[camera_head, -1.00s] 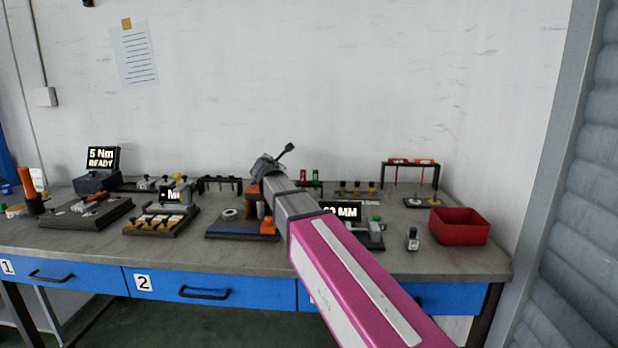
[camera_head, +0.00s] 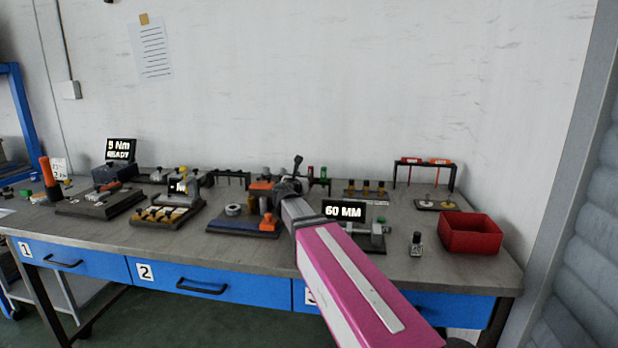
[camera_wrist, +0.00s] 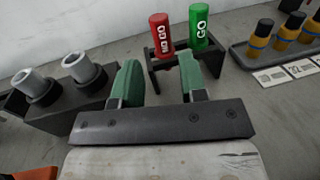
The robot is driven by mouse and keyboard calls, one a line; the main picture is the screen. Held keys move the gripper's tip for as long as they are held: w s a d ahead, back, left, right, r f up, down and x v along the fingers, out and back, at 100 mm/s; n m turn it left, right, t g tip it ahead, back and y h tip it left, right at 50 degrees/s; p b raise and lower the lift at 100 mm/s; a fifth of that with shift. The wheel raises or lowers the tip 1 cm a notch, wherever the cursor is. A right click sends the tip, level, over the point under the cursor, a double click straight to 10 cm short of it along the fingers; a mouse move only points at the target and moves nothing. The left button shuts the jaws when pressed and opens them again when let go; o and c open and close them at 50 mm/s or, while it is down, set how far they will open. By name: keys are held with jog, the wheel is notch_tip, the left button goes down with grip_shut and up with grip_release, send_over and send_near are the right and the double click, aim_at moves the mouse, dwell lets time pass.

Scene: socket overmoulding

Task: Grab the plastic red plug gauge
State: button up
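The red plug gauge (camera_wrist: 161,36) stands upright in a small black rack (camera_wrist: 160,75) in the wrist view, ahead of my gripper. A green gauge marked GO (camera_wrist: 199,26) stands just to its right in the same rack. My gripper (camera_wrist: 160,78) is open, with its two green fingers apart and nothing between them. The red gauge lies beyond the fingertips, roughly in line with the gap, and is not touched.
Grey cylinders (camera_wrist: 78,68) in a dark holder stand left of the rack. Orange-and-black bottles (camera_wrist: 262,33) on a tray are at right. A red bin (camera_head: 470,233) sits at the table's right end. A 60 MM display (camera_head: 343,210) stands beside my arm.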

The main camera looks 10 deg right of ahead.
aim_at(311, 170)
jog(key=x, duration=0.9)
jog(key=shift+c, duration=0.3)
jog(key=c, duration=0.7)
